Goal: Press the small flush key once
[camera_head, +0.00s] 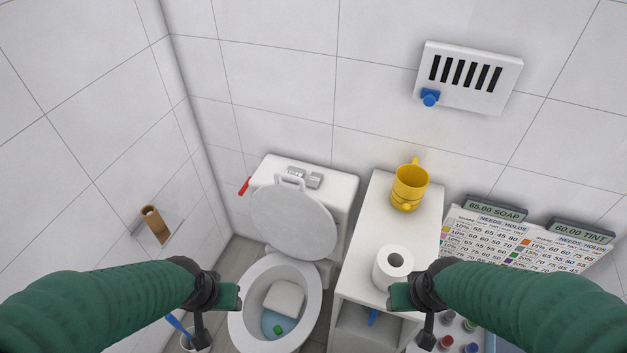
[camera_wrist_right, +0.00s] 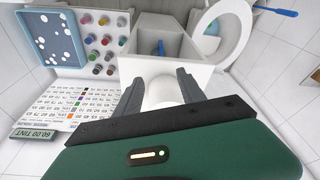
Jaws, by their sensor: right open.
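The white toilet cistern (camera_head: 340,193) stands against the back wall. Its grey flush plate (camera_head: 304,178) is on top, partly behind the raised lid (camera_head: 291,222). The small key cannot be clearly told from the large one. My left gripper (camera_head: 230,297) is at the left of the bowl, well in front of and below the plate; its jaw opening cannot be seen. My right gripper (camera_head: 399,297) is near the toilet roll (camera_head: 394,264), right of the toilet and far from the plate. In the wrist view my right gripper (camera_wrist_right: 160,84) has its fingers apart, the roll (camera_wrist_right: 163,93) showing between them.
A white cabinet (camera_head: 376,211) beside the toilet bears a yellow mug (camera_head: 409,187). A red lever (camera_head: 244,187) is at the cistern's left. A cardboard tube holder (camera_head: 155,225) is on the left wall. A slotted vent (camera_head: 467,78) is above. The bowl (camera_head: 252,318) is open.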

